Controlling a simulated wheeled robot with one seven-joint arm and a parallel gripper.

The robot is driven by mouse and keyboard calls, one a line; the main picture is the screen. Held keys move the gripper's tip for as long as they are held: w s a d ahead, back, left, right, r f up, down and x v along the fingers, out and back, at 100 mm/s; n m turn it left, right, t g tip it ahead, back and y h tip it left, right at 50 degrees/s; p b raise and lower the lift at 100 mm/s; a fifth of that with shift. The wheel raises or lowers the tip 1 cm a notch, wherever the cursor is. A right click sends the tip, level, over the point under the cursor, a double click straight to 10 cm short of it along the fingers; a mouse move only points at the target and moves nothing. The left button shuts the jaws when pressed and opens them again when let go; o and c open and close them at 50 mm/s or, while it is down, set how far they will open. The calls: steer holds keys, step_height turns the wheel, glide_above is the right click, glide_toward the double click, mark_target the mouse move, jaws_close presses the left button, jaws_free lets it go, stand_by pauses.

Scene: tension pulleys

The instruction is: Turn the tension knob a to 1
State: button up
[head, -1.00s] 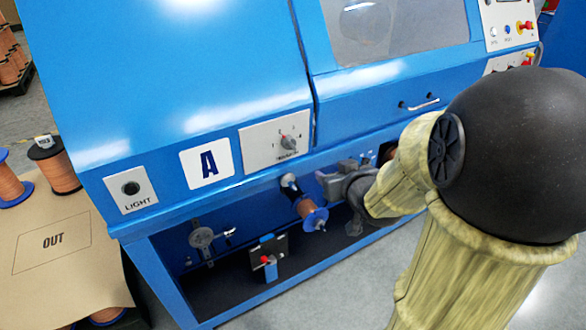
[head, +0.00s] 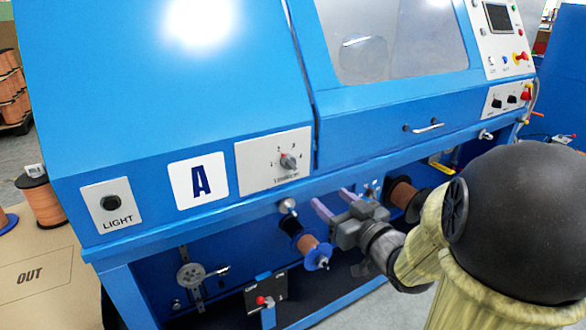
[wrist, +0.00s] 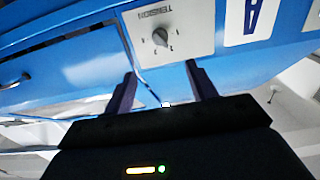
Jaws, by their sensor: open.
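The tension knob (head: 288,161) is a small grey dial on a white plate (head: 258,172), right of the "A" label (head: 197,180) on the blue machine. A red mark shows near its upper left; the number it points to is too small to read surely. In the wrist view, the knob (wrist: 160,37) appears upside down, beyond the fingertips and roughly midway between them. My gripper (head: 334,202) is open and empty, below and right of the knob plate, apart from it. Its two purple fingers also show in the wrist view (wrist: 161,72).
A copper spool (head: 308,247) on a blue holder sits below the plate, left of my gripper. Another dark spool (head: 404,197) is right of it. A LIGHT button (head: 110,202) is at left.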

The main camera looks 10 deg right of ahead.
mark_target(293, 167)
steer(key=x, duration=1.7)
steer(key=shift+w+p, duration=0.15)
steer(key=shift+p, duration=0.2)
steer(key=shift+f, duration=0.1)
steer(key=c, duration=1)
